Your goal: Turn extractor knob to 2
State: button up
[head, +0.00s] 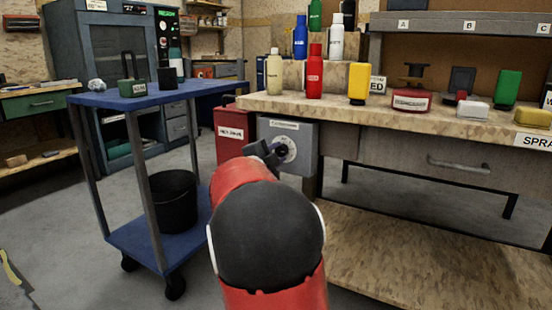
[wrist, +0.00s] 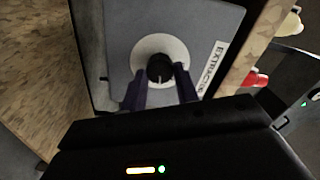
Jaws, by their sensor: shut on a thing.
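The extractor knob (wrist: 160,69) is a small black knob with a pale pointer mark, at the middle of a white round dial in the wrist view. The dial (head: 290,148) sits on the front of a grey box (head: 303,132) under the left end of the workbench. In the wrist view the box carries a label reading "EXTRACTOR" (wrist: 211,67). My gripper (wrist: 161,76) has its two dark fingers on either side of the knob and is shut on it. In the head view my gripper (head: 277,152) reaches the dial, partly hiding it. The dial's numbers are too small to read.
A red bin (head: 230,130) stands just left of the grey box. A blue cart (head: 150,93) with a black bucket (head: 174,202) is further left. Bottles, including a red one (head: 315,72), stand on the workbench (head: 430,118) above. Open floor lies between cart and bench.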

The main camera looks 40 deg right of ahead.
dwell(0.4)
jog(key=o, duration=1)
jog(key=shift+v, duration=3.9)
